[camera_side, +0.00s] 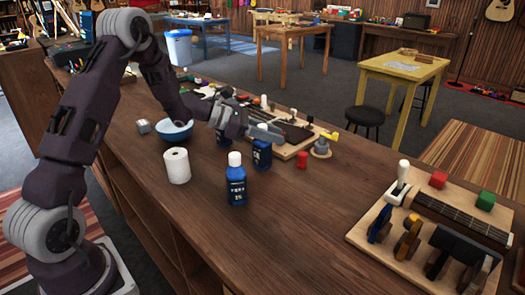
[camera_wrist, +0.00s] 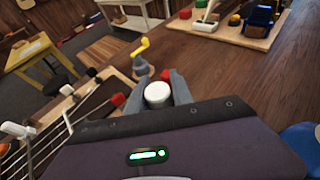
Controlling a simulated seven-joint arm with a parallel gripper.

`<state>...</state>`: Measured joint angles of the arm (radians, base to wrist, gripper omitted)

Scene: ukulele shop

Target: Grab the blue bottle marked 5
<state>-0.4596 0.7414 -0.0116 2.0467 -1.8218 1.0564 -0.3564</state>
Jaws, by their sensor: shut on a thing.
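Two dark blue bottles stand upright on the long wooden counter. One blue bottle (camera_side: 262,155) is between the fingers of my gripper (camera_side: 266,132), which is shut on its upper part. In the wrist view its white cap (camera_wrist: 158,95) shows between the two grey fingers of my gripper (camera_wrist: 155,86). The other blue bottle (camera_side: 237,184), with a white cap and a white-lettered label, stands nearer the side camera, apart from the gripper. The label figures are too small to read surely on either bottle.
A white paper roll (camera_side: 177,166) and a blue bowl (camera_side: 175,131) stand to the left. A red cylinder (camera_side: 302,160) and a yellow-handled grey device (camera_side: 321,148) are just right of the held bottle. A wooden board with a fretboard (camera_side: 462,222) lies at the right. The counter between is clear.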

